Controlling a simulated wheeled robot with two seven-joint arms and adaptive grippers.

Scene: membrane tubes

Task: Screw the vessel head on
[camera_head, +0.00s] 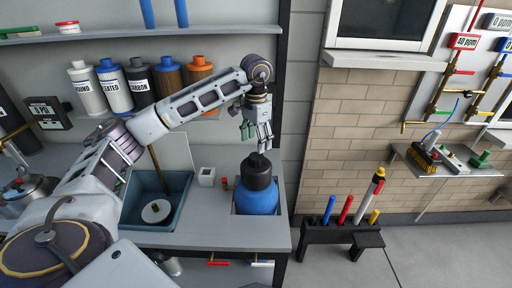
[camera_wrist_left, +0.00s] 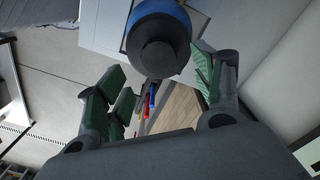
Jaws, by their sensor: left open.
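The vessel is a blue tank (camera_head: 257,200) standing at the right end of the counter. A black vessel head (camera_head: 256,172) sits on its top; I cannot tell how tightly it is seated. My left gripper (camera_head: 264,146) is directly above the head, pointing down, open and empty. In the left wrist view the black head (camera_wrist_left: 160,58) and the blue vessel (camera_wrist_left: 157,12) show beyond the spread green-padded fingers of the left gripper (camera_wrist_left: 165,98). The head is not between the fingertips. My right gripper is in neither view.
A sink basin (camera_head: 150,210) with a round white disc lies left of the vessel, with a small white box (camera_head: 207,177) between. Several bottles (camera_head: 140,85) stand on the shelf behind my arm. A black rack (camera_head: 342,232) of coloured tubes stands to the right.

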